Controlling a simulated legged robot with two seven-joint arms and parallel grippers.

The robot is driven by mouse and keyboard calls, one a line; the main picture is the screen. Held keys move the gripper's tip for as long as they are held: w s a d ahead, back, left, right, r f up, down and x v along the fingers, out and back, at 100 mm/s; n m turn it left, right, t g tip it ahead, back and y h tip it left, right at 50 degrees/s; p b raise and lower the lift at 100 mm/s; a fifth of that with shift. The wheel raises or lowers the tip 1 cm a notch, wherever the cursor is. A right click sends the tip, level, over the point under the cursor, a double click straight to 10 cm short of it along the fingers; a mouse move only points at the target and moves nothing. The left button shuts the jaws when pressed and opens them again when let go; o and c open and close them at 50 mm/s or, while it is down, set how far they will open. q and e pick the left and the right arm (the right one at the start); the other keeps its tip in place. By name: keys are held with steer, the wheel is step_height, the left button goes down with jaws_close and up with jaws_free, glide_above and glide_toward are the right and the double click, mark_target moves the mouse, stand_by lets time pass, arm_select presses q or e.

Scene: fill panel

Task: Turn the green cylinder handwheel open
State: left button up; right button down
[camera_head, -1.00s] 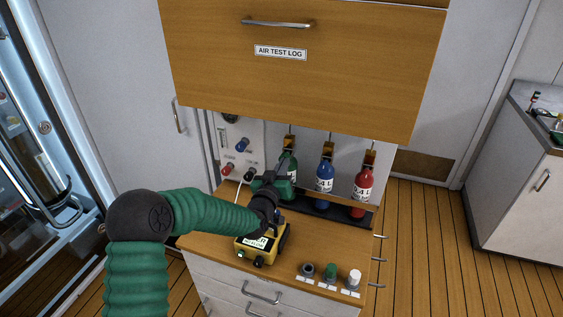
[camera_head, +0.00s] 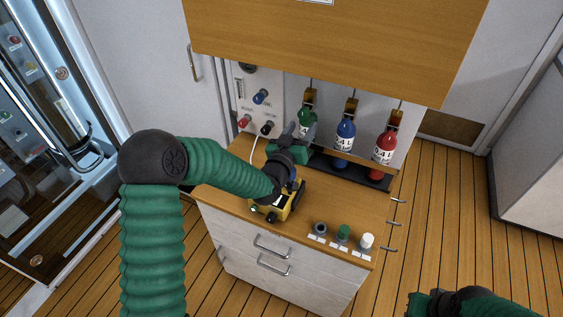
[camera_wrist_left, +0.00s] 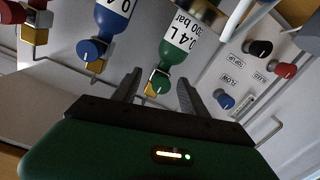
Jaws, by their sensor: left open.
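The green cylinder (camera_head: 306,117) stands at the left of the rack, partly hidden behind my left gripper (camera_head: 299,131). In the left wrist view the green cylinder (camera_wrist_left: 178,48) appears upside down. The fingers are open and apart, with a gap on each side of the wheel; I see no contact. In the head view the handwheel cannot be made out. My right gripper (camera_head: 430,303) shows at the bottom right edge, partly cut off.
Blue (camera_head: 345,137) and red (camera_head: 384,149) cylinders stand right of the green one. A panel with knobs (camera_head: 257,100) is at the left. A yellow device (camera_head: 283,205) sits under my left wrist. Small knobs line the counter's front right.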

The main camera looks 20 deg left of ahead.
arm_select(q)
steer(key=s+p, duration=0.2)
steer(key=s, duration=1.4)
steer(key=shift+a+r+p, duration=0.15)
steer(key=shift+a+p, duration=0.15)
arm_select(e)
steer(key=v, duration=0.3)
steer(key=shift+a, duration=0.2)
steer(key=shift+f, duration=0.1)
